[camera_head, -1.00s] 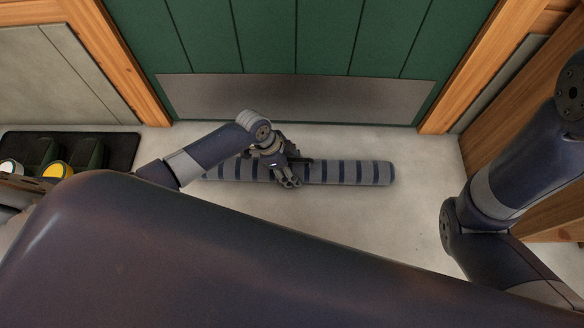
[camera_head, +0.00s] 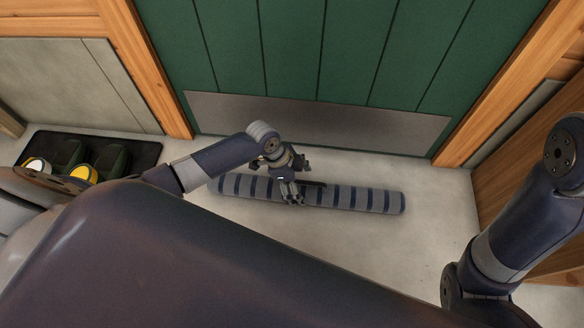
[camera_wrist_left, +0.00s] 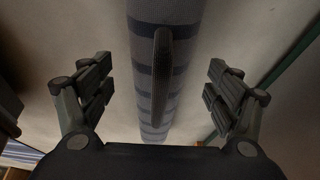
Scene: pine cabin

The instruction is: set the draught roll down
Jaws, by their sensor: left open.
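The draught roll (camera_head: 355,198) is a long grey cylinder with dark blue stripes. It lies on the pale floor in front of the green door, roughly along its foot, with a strip of floor between them. My left gripper (camera_head: 292,200) is over the middle of the roll and hides part of it. In the left wrist view the roll (camera_wrist_left: 151,95) runs between the spread fingers (camera_wrist_left: 158,90), with a gap on each side. A dark handle (camera_wrist_left: 162,65) stands along its top. My right arm shows at the right, but its gripper is out of view.
The green door (camera_head: 320,50) has a metal kick plate (camera_head: 320,122) and a wooden frame. A dark tray (camera_head: 140,152) with green boots (camera_head: 112,160) stands at the left. Bare floor (camera_head: 390,245) lies in front of the roll.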

